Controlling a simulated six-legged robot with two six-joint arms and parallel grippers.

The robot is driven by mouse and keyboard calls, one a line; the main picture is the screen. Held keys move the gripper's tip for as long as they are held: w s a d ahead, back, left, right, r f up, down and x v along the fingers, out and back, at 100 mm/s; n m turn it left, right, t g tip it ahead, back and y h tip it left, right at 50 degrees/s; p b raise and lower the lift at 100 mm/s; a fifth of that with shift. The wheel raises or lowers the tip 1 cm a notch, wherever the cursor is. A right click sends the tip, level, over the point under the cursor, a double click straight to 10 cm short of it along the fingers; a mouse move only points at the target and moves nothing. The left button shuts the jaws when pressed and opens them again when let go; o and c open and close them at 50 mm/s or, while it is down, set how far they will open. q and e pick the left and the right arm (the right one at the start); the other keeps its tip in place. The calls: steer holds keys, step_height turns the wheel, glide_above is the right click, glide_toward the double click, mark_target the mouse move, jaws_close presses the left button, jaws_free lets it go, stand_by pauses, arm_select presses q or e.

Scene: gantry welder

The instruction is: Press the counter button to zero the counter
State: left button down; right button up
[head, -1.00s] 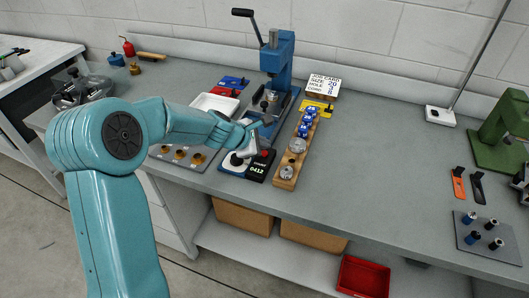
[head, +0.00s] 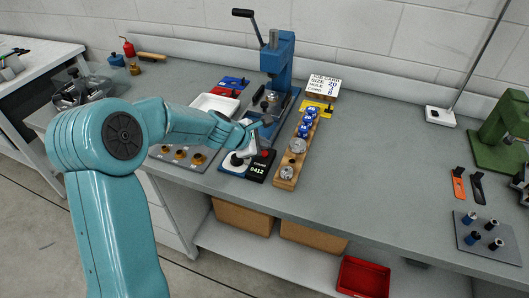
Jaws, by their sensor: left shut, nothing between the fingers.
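The counter (head: 258,167) is a small black box with a white readout of 0412, on the bench in front of the blue press. Its red button (head: 265,153) shows at the top of its face. My left gripper (head: 266,123) is shut and empty. It appears just behind the button in the picture; I cannot tell its height or whether it touches anything. My right gripper is not in view.
The blue arbor press (head: 279,70) stands behind the counter. A wooden block with metal and blue parts (head: 286,184) lies close on its right. A white tray (head: 214,104) is at the left.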

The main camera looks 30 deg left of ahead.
mark_target(263, 156)
arm_select(q)
steer(key=shift+f, duration=0.1)
stand_by(0.3)
steer(key=shift+f+b, duration=0.35)
steer(key=shift+b, duration=0.1)
steer(key=shift+f+b, duration=0.45)
stand_by(0.5)
steer(key=shift+r, duration=0.1)
steer(key=shift+r+p, duration=0.8)
steer(key=shift+p, duration=0.1)
step_height(263, 156, up, 5)
steer(key=p, duration=0.5)
steer(key=shift+r, duration=0.1)
